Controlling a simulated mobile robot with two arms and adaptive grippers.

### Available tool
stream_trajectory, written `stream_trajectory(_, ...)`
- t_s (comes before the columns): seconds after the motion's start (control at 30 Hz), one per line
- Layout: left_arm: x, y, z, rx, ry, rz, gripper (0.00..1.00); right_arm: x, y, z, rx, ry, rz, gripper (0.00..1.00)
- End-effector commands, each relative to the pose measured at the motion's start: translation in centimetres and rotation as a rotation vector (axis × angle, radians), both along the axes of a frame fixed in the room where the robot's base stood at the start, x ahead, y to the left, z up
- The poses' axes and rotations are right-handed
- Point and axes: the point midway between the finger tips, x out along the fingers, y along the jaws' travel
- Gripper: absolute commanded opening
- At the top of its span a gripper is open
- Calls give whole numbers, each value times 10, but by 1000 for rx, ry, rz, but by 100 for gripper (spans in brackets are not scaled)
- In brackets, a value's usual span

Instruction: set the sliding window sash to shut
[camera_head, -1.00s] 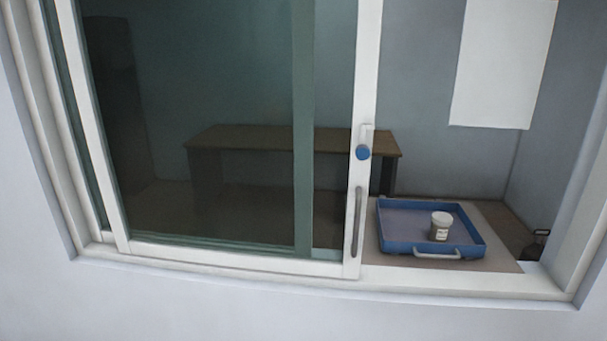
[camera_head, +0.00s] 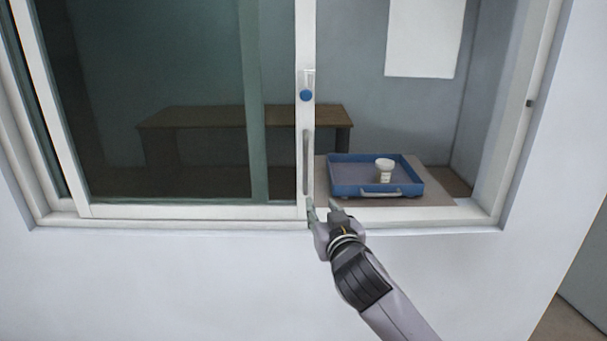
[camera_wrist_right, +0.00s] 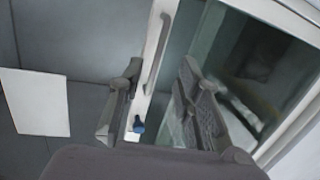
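The sliding window sash (camera_head: 305,130) is a glazed panel with a white frame. It covers the left part of the window, and the right part stands open. Its right stile carries a grey vertical bar handle (camera_head: 306,162) and a blue knob (camera_head: 306,95) on a latch above it. My right gripper (camera_head: 324,207) is open and empty, near the sill just below the handle's lower end. My left gripper is not in view.
Through the opening, a blue tray (camera_head: 375,191) with a white-lidded jar (camera_head: 384,170) sits on a ledge behind the sill. A brown table (camera_head: 240,117) stands in the room beyond. The right window jamb (camera_head: 520,120) bounds the opening.

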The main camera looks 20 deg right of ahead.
Motion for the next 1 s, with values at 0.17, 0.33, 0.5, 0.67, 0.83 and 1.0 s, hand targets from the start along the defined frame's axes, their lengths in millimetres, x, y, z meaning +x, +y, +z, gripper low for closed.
stream_trajectory(0.17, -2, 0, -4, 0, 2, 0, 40, -18, 4, 46, 28, -90, 1, 32)
stream_trajectory(0.33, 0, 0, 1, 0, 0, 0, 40, -4, 3, 50, 28, -94, 0, 32)
stream_trajectory(0.5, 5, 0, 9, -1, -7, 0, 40, 28, 0, 51, 27, -93, -1, 32)
stream_trajectory(0.67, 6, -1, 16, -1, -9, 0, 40, 61, -3, 51, 28, -93, -1, 32)
stream_trajectory(0.83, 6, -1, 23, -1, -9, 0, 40, 93, -5, 51, 26, -94, -1, 32)
stream_trajectory(1.0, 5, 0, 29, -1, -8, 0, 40, 122, -7, 51, 28, -93, 0, 32)
